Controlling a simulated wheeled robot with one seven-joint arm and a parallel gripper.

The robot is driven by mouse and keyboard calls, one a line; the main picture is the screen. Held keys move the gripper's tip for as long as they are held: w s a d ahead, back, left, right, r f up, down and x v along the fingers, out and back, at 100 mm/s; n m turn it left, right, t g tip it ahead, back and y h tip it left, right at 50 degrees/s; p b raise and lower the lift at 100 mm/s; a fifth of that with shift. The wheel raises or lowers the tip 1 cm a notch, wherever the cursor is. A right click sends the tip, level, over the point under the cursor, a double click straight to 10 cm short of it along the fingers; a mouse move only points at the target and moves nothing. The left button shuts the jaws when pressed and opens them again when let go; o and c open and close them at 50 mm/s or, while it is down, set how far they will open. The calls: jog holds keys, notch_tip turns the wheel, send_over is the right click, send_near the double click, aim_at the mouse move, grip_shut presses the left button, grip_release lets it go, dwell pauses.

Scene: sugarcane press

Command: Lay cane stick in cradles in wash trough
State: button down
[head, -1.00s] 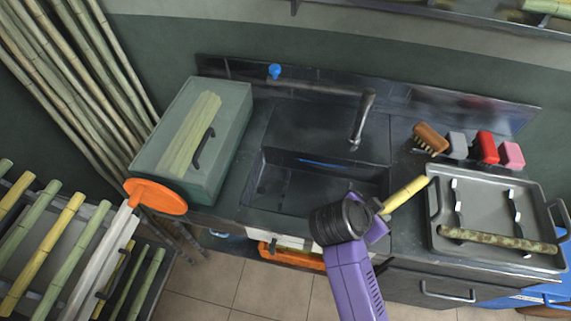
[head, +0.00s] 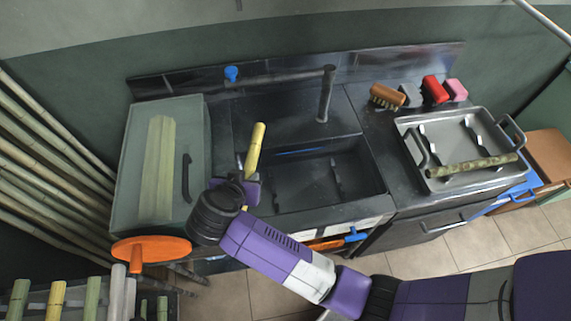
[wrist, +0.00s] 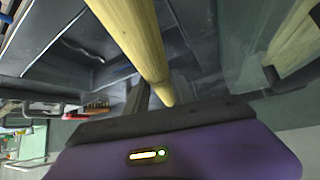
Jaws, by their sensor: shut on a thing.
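My gripper (head: 243,183) is shut on a yellow cane stick (head: 256,145) over the left end of the wash trough (head: 305,190). The stick points away from me and its far end is free. In the wrist view the stick (wrist: 140,45) runs from the top edge down to the dark finger pads of my gripper (wrist: 165,108). The trough is a dark sunken basin.
A tap (head: 326,95) stands behind the trough. A lidded green box (head: 195,120) is at the left, with an orange disc (head: 150,249) in front. At the right are a tray (head: 408,130) holding a mottled cane stick (head: 472,165), and a brush (head: 387,96).

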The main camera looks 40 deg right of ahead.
jog(key=shift+w+a, duration=0.3)
jog(key=shift+a, duration=0.25)
jog(key=shift+f+b, duration=0.45)
jog(key=shift+f, duration=0.1)
jog(key=shift+f+b, duration=0.15)
jog(key=shift+b, duration=0.15)
jog(key=s+d+f+m+g+h+p, duration=0.1)
jog(key=s+d+f+m+g, duration=0.15)
jog(key=d+m, duration=0.35)
jog(key=s+d+f+m+g+h, duration=0.1)
jog(key=d+f+m+g, duration=0.15)
jog(key=d+m, duration=0.35)
jog(key=s+d+f+m+g+p, duration=0.1)
jog(key=s+d+f+m+g, duration=0.2)
jog(key=d, duration=0.5)
jog(key=shift+m, duration=0.5)
jog(key=f+b, duration=0.2)
jog(key=b, duration=0.1)
jog(key=f+b, duration=0.3)
jog(key=b, duration=0.1)
jog(key=f+b, duration=0.3)
jog(key=shift+w+a+b, duration=0.1)
jog(key=shift+w+b, duration=0.3)
jog(key=shift+f+b, duration=0.4)
jog(key=shift+f, duration=1.35)
